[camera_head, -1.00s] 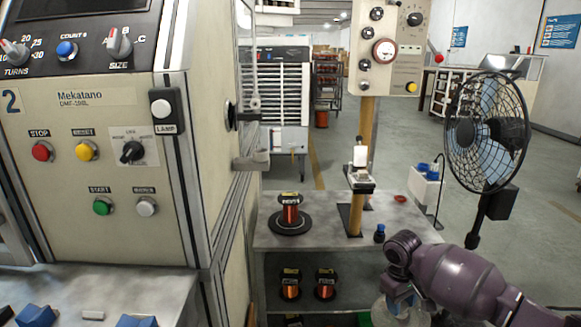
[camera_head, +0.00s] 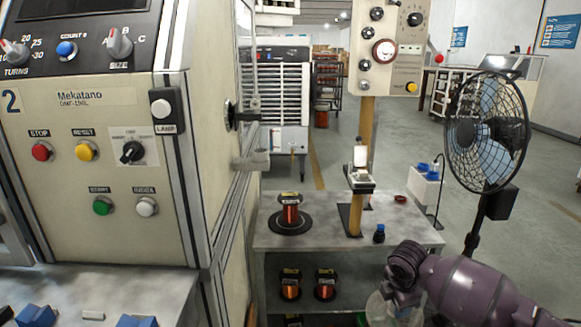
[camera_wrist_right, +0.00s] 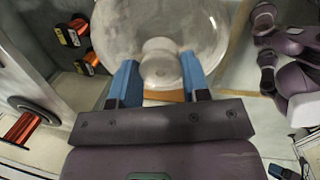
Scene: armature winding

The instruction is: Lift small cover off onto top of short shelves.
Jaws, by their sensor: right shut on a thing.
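The small cover (camera_wrist_right: 120,30) is a clear, rounded dome with a pale knob (camera_wrist_right: 160,62). In the right wrist view my right gripper (camera_wrist_right: 160,75) has its blue fingers shut on that knob. In the head view, part of the cover (camera_head: 378,309) shows low, beside my right gripper (camera_head: 402,300), in front of the right end of the short shelves; its lower part is cut off. The short shelves have a grey top (camera_head: 330,237), which sits higher in the picture than the cover. My left gripper is out of view.
On the shelf top are a copper wire spool (camera_head: 290,211), a stand with a yellow post (camera_head: 356,212), a small blue bottle (camera_head: 379,234) and a red dish (camera_head: 400,198). More spools (camera_head: 325,286) sit below. A fan (camera_head: 487,132) stands right; the winding machine (camera_head: 100,160) left.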

